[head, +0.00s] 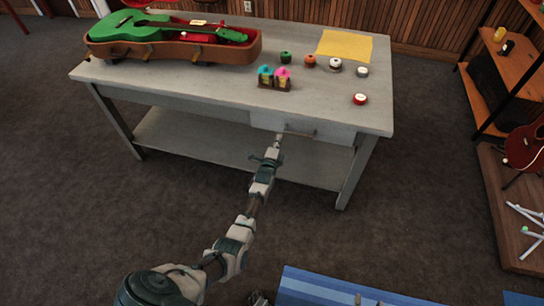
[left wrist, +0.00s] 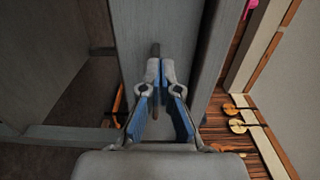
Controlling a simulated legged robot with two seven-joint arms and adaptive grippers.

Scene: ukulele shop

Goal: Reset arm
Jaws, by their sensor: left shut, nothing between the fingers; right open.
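My left arm reaches from the lower left to the grey workbench (head: 215,85). My left gripper (head: 279,140) is at the bench's drawer (head: 310,130), close to the drawer handle (head: 298,134). In the left wrist view the left gripper (left wrist: 160,68) is shut and empty, and a dark bar shows behind its fingertips. I cannot tell whether the fingers touch it. Of my right gripper (head: 367,301), only small tips show at the bottom edge of the head view; it is open, far from the bench.
A shelf (head: 510,70) stands at the right. A blue rug (head: 320,288) lies in front. The floor between is clear.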

